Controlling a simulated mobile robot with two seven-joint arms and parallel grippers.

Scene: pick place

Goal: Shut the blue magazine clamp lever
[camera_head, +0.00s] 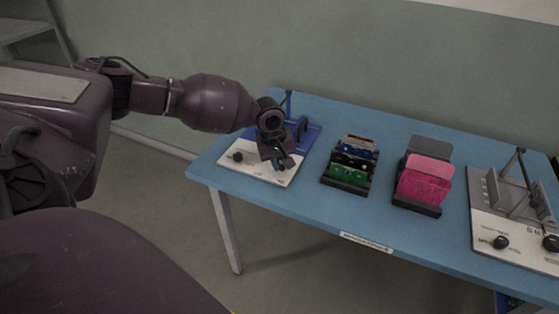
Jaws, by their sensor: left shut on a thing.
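The blue magazine (311,133) stands at the left end of the table, behind a white panel (262,172) with a black knob (238,157). A thin dark upright (289,101) rises at its back. My left gripper (283,163) points down over the right part of the white panel, in front of the blue body. It is shut on a small part there, which I take to be the clamp lever. The gripper hides that part, so its position cannot be told. My right gripper is not in view.
A dark rack with coloured cards (350,163) and a rack with pink cards (424,180) stand mid-table. A grey magazine (512,190) on a white panel with knobs is at the right. The blue table's (312,206) front strip is mostly clear.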

